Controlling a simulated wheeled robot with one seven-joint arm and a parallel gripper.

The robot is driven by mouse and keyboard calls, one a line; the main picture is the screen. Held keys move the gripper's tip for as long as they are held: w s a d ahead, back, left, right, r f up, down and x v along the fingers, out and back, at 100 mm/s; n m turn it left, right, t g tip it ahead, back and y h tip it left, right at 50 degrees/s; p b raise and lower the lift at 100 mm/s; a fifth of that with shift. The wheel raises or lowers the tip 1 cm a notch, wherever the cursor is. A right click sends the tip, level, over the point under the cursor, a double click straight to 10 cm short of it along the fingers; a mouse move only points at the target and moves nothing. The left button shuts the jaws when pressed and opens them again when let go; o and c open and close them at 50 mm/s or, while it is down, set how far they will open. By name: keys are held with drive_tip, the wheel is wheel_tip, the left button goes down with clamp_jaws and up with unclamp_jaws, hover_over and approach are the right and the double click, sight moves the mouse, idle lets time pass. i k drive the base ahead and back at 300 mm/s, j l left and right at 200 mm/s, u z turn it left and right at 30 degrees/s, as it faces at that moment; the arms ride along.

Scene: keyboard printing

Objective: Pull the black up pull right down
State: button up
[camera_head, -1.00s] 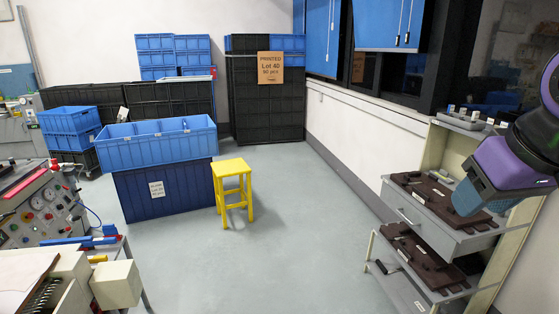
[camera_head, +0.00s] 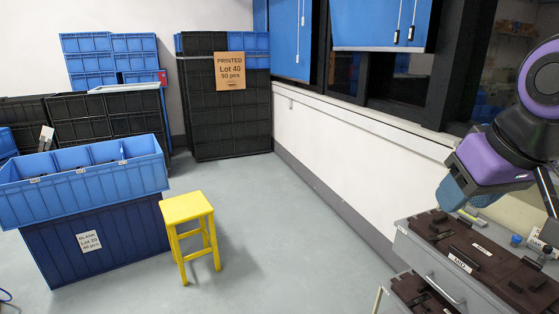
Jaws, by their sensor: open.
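Two blue blinds hang over the dark windows: a left one (camera_head: 283,40) and a right one (camera_head: 375,22). Two thin white cords hang at the right blind and end in black pulls, a left pull (camera_head: 397,36) and a right pull (camera_head: 411,34). The two black pulls hang side by side near the blind's lower edge. The left blind also has thin cords, with small pale ends. My gripper (camera_head: 455,195) is open, below and to the right of the black pulls and apart from them. It is over the grey drawer unit, and I see nothing held.
The grey drawer unit (camera_head: 415,236) with brown plates on top stands at the lower right. A yellow stool (camera_head: 187,208) and blue crates (camera_head: 110,170) stand at left. Black crates (camera_head: 225,110) fill the back. The grey floor between stool and wall is clear.

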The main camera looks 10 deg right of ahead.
sight(411, 30)
drive_tip(key=i+j+z, duration=0.15)
drive_tip(key=i+z, duration=0.2)
drive_tip(key=i+j+z, duration=0.8)
drive_tip(key=i+j, duration=0.35)
drive_tip(key=i, duration=0.1)
